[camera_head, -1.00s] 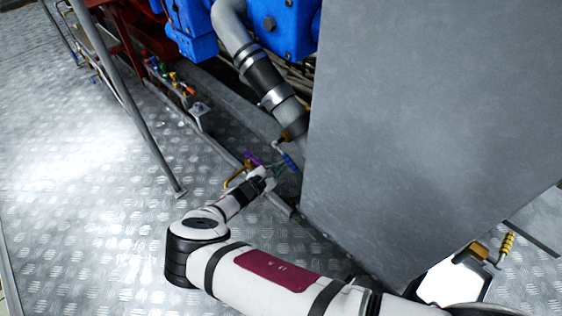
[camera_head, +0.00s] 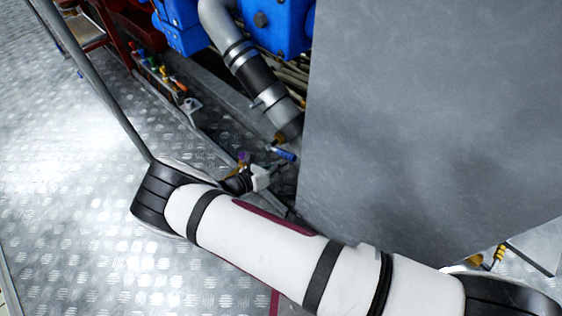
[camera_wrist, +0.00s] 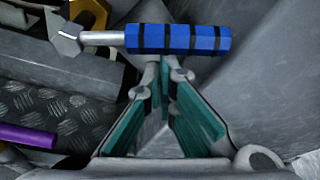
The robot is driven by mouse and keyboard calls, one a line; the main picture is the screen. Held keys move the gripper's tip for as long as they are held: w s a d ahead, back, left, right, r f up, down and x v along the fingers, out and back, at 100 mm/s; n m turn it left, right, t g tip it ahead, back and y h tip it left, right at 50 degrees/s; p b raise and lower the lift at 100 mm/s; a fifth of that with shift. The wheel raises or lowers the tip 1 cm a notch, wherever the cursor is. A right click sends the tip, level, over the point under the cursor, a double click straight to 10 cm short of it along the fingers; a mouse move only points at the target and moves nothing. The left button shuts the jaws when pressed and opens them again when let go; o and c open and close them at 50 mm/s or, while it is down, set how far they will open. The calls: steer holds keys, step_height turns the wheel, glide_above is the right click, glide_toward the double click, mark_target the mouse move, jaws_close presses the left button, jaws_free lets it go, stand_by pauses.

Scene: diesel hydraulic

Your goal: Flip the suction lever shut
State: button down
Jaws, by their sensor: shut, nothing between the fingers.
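A lever with a blue, black-banded handle (camera_wrist: 180,38) and a metal stem lies across the top of the wrist view. Its stem runs left to a hex fitting beside a yellow-brass part (camera_wrist: 88,12). The blue handle (camera_head: 284,155) also shows in the head view, low beside the grey tank, below the silver pipe. My gripper (camera_wrist: 165,72) is shut and empty, its teal-padded fingers meeting at the tips just below the handle's left half. I cannot tell whether the tips touch it. In the head view my gripper (camera_head: 262,178) is small and partly hidden by my arm.
A large grey tank (camera_head: 430,110) stands close on the right. A purple handle (camera_wrist: 27,135) is at the left of the wrist view. A silver pipe (camera_head: 222,25) and blue machinery (camera_head: 280,28) are above. Open tread-plate floor (camera_head: 60,200) lies left.

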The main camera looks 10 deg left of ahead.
mark_target(278, 152)
steer(key=shift+w+a+r+n+g+h+b, duration=0.1)
steer(key=shift+w+a+r+n+h+b, duration=0.15)
steer(key=shift+r+n, duration=0.4)
steer(key=shift+w+a+r+n+g+h+b, duration=0.15)
steer(key=shift+r+n+h, duration=0.3)
steer(key=shift+r, duration=0.45)
steer(key=shift+w+a+r+n+g+h+b, duration=0.1)
steer(key=shift+a+r+n+h, duration=0.1)
steer(key=shift+r+n, duration=0.5)
steer(key=shift+r, duration=0.15)
steer(key=d+f, duration=0.1)
steer(key=s+d+f, duration=0.1)
steer(key=d, duration=0.1)
steer(key=shift+s+f, duration=0.1)
steer(key=p+v, duration=0.2)
steer(key=v, duration=0.7)
steer(key=shift+a, duration=0.25)
steer(key=shift+s+f, duration=0.1)
steer(key=shift+f, duration=0.05)
